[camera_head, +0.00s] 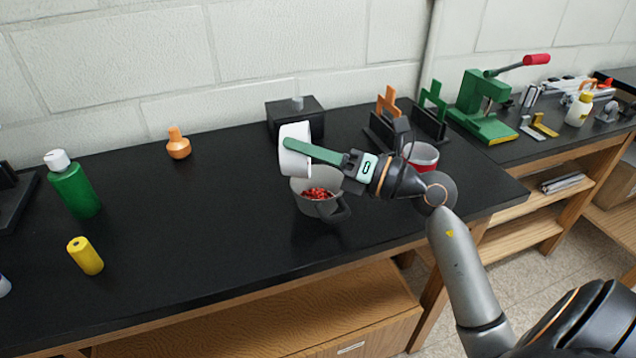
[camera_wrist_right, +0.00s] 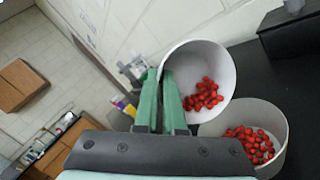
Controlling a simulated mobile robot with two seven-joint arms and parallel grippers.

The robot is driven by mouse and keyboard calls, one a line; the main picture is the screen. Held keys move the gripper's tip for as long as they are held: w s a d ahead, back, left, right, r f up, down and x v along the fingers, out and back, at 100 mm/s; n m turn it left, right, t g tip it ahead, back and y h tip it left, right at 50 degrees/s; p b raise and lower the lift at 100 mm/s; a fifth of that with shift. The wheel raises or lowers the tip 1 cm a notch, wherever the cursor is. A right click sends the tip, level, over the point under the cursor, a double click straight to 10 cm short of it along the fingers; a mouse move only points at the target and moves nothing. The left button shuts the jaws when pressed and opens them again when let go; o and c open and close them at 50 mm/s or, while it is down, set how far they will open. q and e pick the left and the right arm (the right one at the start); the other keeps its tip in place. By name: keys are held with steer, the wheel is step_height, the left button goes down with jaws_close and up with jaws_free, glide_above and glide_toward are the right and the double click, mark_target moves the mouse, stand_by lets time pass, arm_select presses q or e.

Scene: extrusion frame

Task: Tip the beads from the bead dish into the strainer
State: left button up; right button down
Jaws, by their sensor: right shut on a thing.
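The bead dish (camera_head: 296,162) is a white cup, tipped on its side above the strainer. My right gripper (camera_head: 291,145) is shut on the dish's wall with its green fingers. The right wrist view shows the dish (camera_wrist_right: 228,62) tilted, with a cluster of red beads (camera_wrist_right: 204,95) still inside it. The strainer (camera_head: 309,206) is a grey bowl with a dark handle, standing upright on the black bench just below the dish. More red beads (camera_head: 318,193) lie in it; they also show in the right wrist view (camera_wrist_right: 255,143). My left gripper is not in view.
A black block (camera_head: 283,113) stands behind the dish. A red-and-white bowl (camera_head: 421,157) is partly behind my right arm. Orange and green stands (camera_head: 388,120) are at the back right.

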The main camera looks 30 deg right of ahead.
arm_select(q)
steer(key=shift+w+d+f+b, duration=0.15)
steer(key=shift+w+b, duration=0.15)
steer(key=shift+b, duration=0.15)
arm_select(e)
steer(key=shift+s+d, duration=0.1)
steer(key=shift+d, duration=0.05)
steer(key=shift+t, duration=0.3)
arm_select(q)
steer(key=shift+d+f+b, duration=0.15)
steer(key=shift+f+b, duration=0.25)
steer(key=shift+b, duration=0.15)
arm_select(e)
steer(key=shift+s+d+m+y, duration=0.15)
steer(key=shift+m+y, duration=0.15)
arm_select(q)
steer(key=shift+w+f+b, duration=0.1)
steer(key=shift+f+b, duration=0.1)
steer(key=shift+b, duration=0.15)
arm_select(e)
steer(key=shift+d+t, duration=0.1)
steer(key=shift+t, duration=0.2)
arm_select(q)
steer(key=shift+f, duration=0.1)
arm_select(e)
steer(key=shift+s+d, duration=0.1)
